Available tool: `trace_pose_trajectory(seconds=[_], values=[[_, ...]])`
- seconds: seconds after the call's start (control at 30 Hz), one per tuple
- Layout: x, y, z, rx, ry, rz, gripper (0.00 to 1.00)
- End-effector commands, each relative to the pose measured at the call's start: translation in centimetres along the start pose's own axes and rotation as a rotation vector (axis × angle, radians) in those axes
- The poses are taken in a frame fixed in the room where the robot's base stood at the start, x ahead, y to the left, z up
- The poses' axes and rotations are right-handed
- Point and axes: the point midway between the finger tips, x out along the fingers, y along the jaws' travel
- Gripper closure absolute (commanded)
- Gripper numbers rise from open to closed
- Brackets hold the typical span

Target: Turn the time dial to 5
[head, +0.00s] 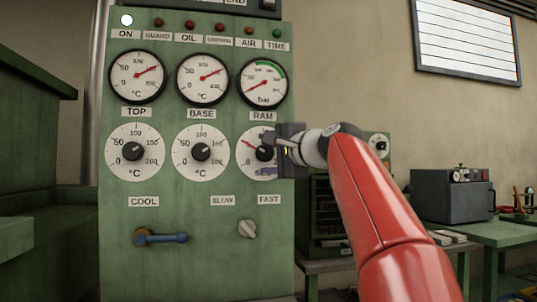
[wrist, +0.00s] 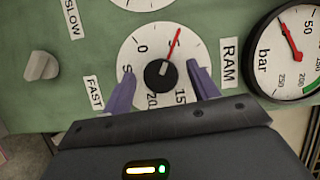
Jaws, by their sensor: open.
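The time dial (wrist: 145,45) is a round white face with a black centre knob (wrist: 160,75), below the RAM label on the green panel. Its numbers run 0, 5, 15, 20 where visible; part of the scale is hidden. In the head view, my gripper (head: 279,150) covers the right part of the dial (head: 244,158).
TOP (head: 120,165) and BASE (head: 187,165) dials sit to the left, with gauges above. A blue-handled lever (head: 167,239) and a SLOW/FAST selector (head: 247,229) are below. A grey box (head: 440,205) stands on a green table at right.

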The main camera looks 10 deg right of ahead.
Motion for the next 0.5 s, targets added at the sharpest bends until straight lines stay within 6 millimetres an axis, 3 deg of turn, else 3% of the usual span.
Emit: trace_pose_trajectory(seconds=[0.5], values=[[-7.2,0.1,0.0,-0.001,0.001,0.001,0.41]])
